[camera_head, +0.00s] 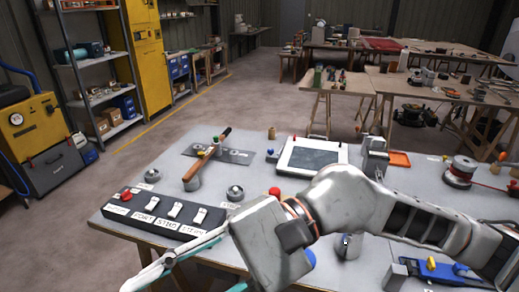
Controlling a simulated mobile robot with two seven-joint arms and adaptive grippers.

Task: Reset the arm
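My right arm (345,205) comes in from the right and reaches across the front of the grey table (140,213). Its gripper (187,275) is at the bottom of the view, in front of the black switch box. The fingers look spread apart with nothing between them; the lower finger is mostly cut off by the picture edge. My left gripper is out of view. The switch box (165,213) has a red button (126,196) and several white labelled switches. Behind it, a brown bar (199,168) lies at a slant by a dark labelled plate (233,155).
A tablet-like panel (312,157) and an orange tray (398,159) are at the table's back. A red spool (461,171) stands at the right, a blue tool (440,269) at the front right. Round metal knobs (235,193) stand near the box. Shelves (95,62) line the left.

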